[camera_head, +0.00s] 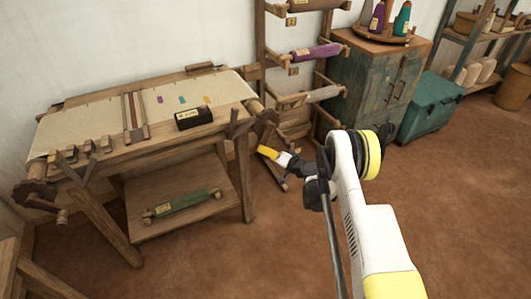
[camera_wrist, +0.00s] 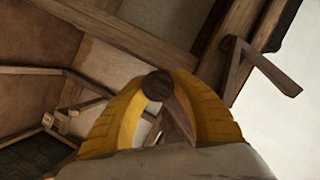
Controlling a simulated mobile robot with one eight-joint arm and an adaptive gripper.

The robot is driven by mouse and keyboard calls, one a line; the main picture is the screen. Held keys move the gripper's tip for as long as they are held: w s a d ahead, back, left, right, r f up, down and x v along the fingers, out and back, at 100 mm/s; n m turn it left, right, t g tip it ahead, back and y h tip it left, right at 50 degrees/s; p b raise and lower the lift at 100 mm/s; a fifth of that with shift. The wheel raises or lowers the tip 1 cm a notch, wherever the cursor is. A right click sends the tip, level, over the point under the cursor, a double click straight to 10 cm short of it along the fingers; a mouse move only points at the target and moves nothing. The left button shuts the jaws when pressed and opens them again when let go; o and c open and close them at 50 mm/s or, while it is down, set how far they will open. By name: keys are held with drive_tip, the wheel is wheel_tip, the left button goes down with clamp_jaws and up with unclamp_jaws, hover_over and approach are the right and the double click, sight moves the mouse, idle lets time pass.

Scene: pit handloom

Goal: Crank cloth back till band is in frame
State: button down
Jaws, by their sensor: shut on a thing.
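The cream cloth (camera_head: 80,125) is stretched over the wooden loom (camera_head: 165,140). My gripper (camera_head: 263,150) is at the loom's right end, below a dark wooden wheel (camera_head: 266,120). In the wrist view, the yellow fingers of my gripper (camera_wrist: 158,95) are shut around a dark round wooden handle end (camera_wrist: 158,85). Most of this handle is hidden by the fingers. Another crank (camera_head: 62,214) hangs at the loom's front left corner.
A black labelled box (camera_head: 194,118) sits on the loom's front edge. A green roll (camera_head: 180,202) lies on the lower shelf. A rack with rolls (camera_head: 315,52), a cabinet (camera_head: 375,75) and a teal chest (camera_head: 430,105) stand right.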

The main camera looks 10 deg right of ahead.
drive_tip(key=shift+a, duration=0.1)
drive_tip(key=c, duration=1.1)
unclamp_jaws()
drive_tip(key=shift+o, duration=0.2)
drive_tip(key=v, duration=0.7)
drive_tip(key=shift+s+d, duration=0.15)
drive_tip(key=shift+d, duration=0.05)
